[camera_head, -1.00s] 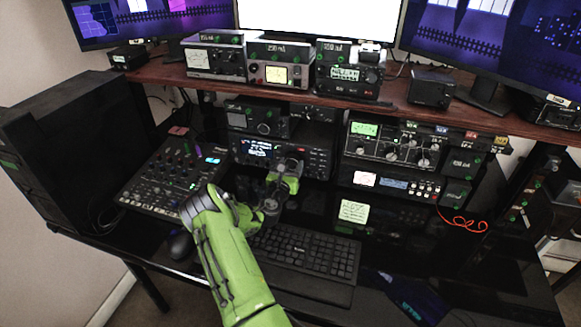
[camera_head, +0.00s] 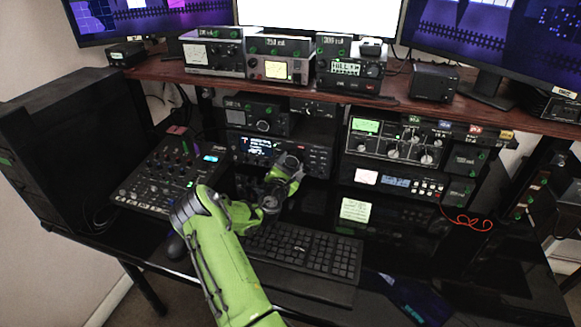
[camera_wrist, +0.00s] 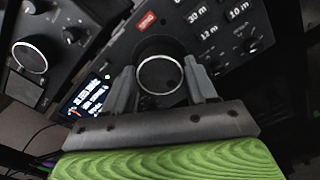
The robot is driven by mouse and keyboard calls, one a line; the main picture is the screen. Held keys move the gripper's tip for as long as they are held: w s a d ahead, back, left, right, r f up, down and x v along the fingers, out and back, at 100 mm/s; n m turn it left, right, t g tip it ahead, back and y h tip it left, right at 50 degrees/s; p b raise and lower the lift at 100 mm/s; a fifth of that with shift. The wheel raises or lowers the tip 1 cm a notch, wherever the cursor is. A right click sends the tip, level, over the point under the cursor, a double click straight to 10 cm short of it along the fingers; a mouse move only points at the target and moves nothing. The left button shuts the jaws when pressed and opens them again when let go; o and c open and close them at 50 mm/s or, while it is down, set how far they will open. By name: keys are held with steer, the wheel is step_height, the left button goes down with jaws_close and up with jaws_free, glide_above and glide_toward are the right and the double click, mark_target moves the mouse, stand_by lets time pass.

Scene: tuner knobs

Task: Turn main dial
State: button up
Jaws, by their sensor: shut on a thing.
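The main dial (camera_wrist: 160,74) is a large dark round knob with a bright silver ring on the front of a black radio (camera_head: 318,158), which stands under the wooden shelf. In the wrist view my gripper (camera_wrist: 162,84) has one finger on each side of the dial and is shut on it. In the head view my gripper (camera_head: 290,163) is at the radio's front, and my wrist and forearm hide the dial. The radio's lit display (camera_wrist: 92,97) is left of the dial in the wrist view.
Another radio with a silver-ringed knob (camera_wrist: 30,56) sits close by. A keyboard (camera_head: 305,250) lies below my arm, and a mixer panel (camera_head: 170,175) stands to the left. The wooden shelf (camera_head: 300,96) with more radios overhangs. A stacked unit (camera_head: 395,140) is to the right.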

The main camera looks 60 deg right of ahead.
steer(key=shift+f+m, duration=0.1)
steer(key=shift+m, duration=0.2)
steer(key=o, duration=1.1)
steer(key=shift+c, duration=0.2)
steer(key=a, duration=0.5)
steer(key=s+a, duration=0.1)
steer(key=a, duration=0.3)
steer(key=s+a, duration=0.1)
steer(key=a, duration=0.4)
steer(key=shift+s+a+b, duration=0.1)
steer(key=shift+a+b, duration=0.25)
steer(key=shift+s+a, duration=0.15)
steer(key=shift+a, duration=0.3)
